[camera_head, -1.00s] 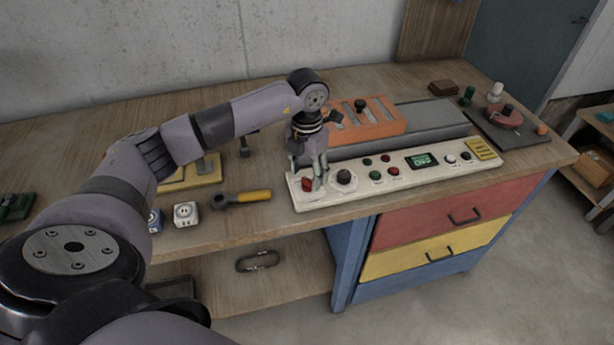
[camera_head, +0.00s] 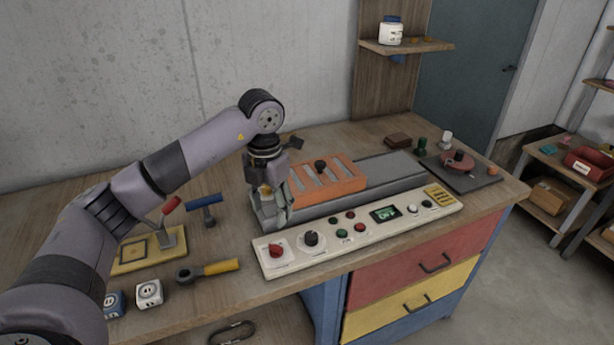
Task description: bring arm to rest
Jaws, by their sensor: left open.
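My left gripper (camera_head: 272,218) is open, with its fingers pointing down, at the left end of the grey machine (camera_head: 395,172) with the orange slotted cover (camera_head: 340,178). It is behind and above the control panel (camera_head: 360,242), apart from the red knob (camera_head: 276,250) at the panel's left end. Nothing shows between its fingers. My left arm (camera_head: 185,165) comes in from the lower left, bent over the workbench. My right gripper is not in view.
Left of the panel lie a yellow-handled tool (camera_head: 208,270), a white socket block (camera_head: 149,292), a blue block (camera_head: 114,304), a yellow plate (camera_head: 135,255) with a red-handled lever, and a blue-handled tool (camera_head: 204,203). A red round device (camera_head: 457,160) stands at right.

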